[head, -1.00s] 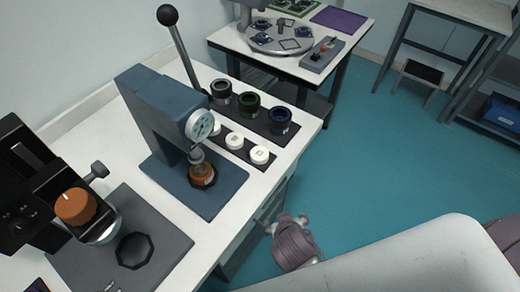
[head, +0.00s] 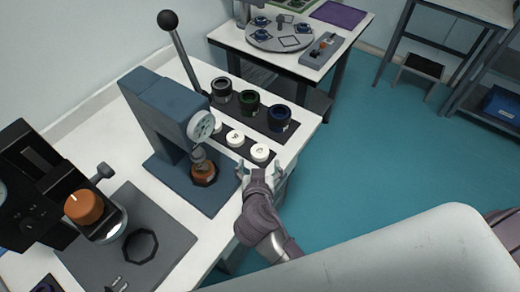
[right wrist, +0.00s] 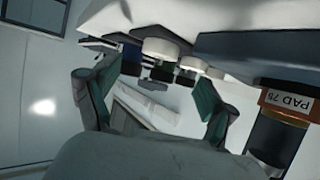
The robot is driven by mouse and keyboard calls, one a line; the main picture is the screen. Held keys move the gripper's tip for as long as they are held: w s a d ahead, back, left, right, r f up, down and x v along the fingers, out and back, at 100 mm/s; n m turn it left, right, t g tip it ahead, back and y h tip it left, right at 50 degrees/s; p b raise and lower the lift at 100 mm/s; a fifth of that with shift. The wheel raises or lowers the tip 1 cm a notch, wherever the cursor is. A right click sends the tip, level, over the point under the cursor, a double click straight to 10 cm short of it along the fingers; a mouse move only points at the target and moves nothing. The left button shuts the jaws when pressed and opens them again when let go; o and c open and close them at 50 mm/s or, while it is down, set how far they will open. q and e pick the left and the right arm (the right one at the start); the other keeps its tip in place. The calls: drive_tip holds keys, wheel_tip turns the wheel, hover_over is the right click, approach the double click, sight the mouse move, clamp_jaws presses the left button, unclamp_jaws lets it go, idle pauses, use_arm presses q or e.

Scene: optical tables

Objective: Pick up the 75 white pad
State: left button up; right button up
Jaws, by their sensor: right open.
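Three white pads sit in a row on a dark strip on the bench: a front one (head: 260,152), a middle one (head: 235,138) and a back one (head: 216,127) partly hidden by the press. Their markings are too small to read, so I cannot tell which is 75. White pads also show in the right wrist view, the largest (right wrist: 160,48) upper middle. My right gripper (head: 259,171) is open and empty at the bench edge, just in front of the front pad; its two green-lined fingers (right wrist: 152,98) are spread. My left gripper is not in view.
A blue press (head: 160,120) with a gauge stands left of the pads; an orange label (right wrist: 288,104) there reads "PAD 75". Dark, green and blue cylinders (head: 250,103) stand behind the pads. A microscope-like device (head: 40,190) is at far left.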

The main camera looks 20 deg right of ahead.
sight(260, 152)
drive_tip(key=shift+x, duration=0.8)
drive_tip(key=shift+w+d+p, duration=0.1)
drive_tip(key=shift+w+p, duration=0.1)
drive_tip(key=shift+p, duration=0.1)
drive_tip(key=p+x, duration=0.1)
drive_tip(key=x, duration=0.4)
drive_tip(key=shift+p, duration=0.3)
drive_tip(key=shift+s, duration=0.15)
drive_tip(key=shift+c, duration=1)
drive_tip(key=c, duration=1)
drive_tip(key=shift+c, duration=0.2)
drive_tip(key=shift+r, duration=0.1)
